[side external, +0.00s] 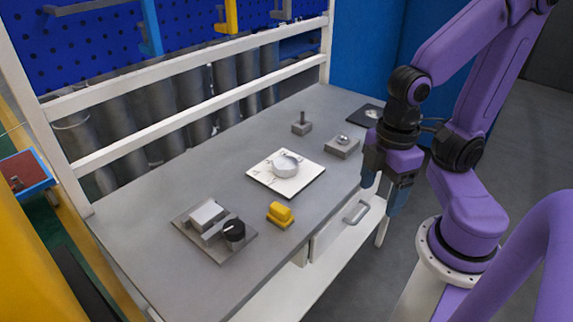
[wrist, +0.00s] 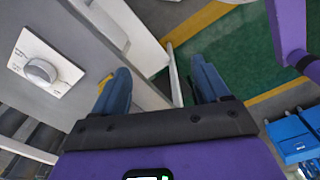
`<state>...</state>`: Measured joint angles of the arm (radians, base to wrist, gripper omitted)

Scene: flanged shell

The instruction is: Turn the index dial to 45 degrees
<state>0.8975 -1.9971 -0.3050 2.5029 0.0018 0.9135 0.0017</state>
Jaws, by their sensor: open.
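The index dial is a round silver knob (side external: 285,166) on a white square plate (side external: 263,179) with dark markings, lying on the grey bench top. The knob (wrist: 41,71) and its plate (wrist: 66,73) also show at the left of the wrist view. The markings are too small to read, and I cannot tell the dial's angle. My gripper (side external: 383,194) hangs with its fingers downward beyond the bench's right edge, to the right of the dial and apart from it. In the wrist view the two blue fingers (wrist: 160,70) are spread, with nothing between them.
A grey fixture with a black knob (side external: 234,231) and a yellow block (side external: 280,213) sit nearer the front. Small grey blocks (side external: 302,127) (side external: 342,146) stand behind the dial. A drawer handle (side external: 356,212) juts below the bench edge. A white rail (side external: 190,115) runs along the back.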

